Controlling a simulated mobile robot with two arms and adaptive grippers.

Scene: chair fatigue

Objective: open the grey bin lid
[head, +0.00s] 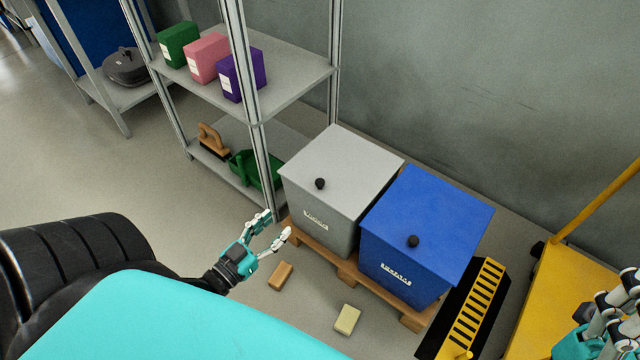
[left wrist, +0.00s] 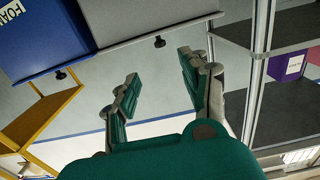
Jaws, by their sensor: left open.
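The grey bin (head: 322,222) stands on a wooden pallet, with its flat grey lid (head: 345,165) shut and a black knob (head: 320,183) near the lid's front edge. My left gripper (head: 279,224) is open and empty, in front of the grey bin's left side, below the lid's height in the picture and apart from the knob. In the left wrist view the open fingers (left wrist: 158,68) point toward the grey bin (left wrist: 150,15) and its knob (left wrist: 159,42). My right gripper (head: 612,312) shows only partly at the right edge; its opening is unclear.
A blue bin (head: 405,270) with a shut lid stands right beside the grey one on the pallet (head: 345,268). A metal shelf (head: 290,75) stands to the left. Two small blocks (head: 281,276) (head: 347,319) lie on the floor in front. A yellow cart (head: 570,275) is at right.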

